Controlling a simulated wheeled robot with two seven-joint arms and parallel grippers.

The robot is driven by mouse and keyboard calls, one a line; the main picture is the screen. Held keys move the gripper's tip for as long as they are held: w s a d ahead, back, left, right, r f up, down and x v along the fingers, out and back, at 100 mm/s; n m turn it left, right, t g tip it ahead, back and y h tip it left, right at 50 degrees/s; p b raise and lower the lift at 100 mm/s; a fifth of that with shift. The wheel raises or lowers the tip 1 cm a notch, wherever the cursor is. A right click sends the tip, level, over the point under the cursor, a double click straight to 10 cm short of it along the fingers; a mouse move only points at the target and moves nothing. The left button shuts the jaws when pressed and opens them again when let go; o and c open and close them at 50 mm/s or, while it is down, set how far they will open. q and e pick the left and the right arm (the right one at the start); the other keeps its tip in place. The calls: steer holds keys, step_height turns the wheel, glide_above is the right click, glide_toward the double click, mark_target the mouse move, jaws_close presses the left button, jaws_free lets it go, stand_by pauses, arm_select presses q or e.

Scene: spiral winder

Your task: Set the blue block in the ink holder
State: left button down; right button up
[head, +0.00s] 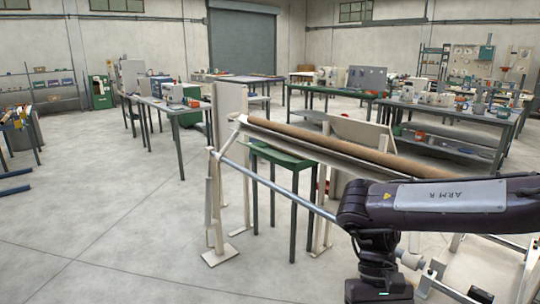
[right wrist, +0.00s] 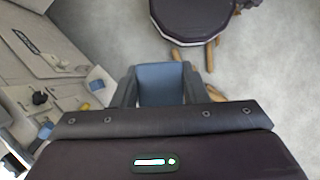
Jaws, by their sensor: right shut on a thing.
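The blue block (right wrist: 162,88) is between the two dark fingers of my right gripper (right wrist: 160,72) in the right wrist view. The gripper is shut on it, with a finger against each side. In the head view my right arm comes in from the right, in front of the winder, with its dark wrist end (head: 378,288) at the bottom edge. The block is not visible there. I cannot pick out the ink holder in either view. My left gripper is not in view.
The winder's long brown roll (head: 350,146) and a steel rod (head: 270,182) run across the head view beside my arm. A green-topped stand (head: 283,157) is under the roll. A beige machine panel (right wrist: 45,60) is at left in the wrist view.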

steer(key=s+x, duration=0.1)
steer(key=x, duration=0.5)
stand_by(1.7)
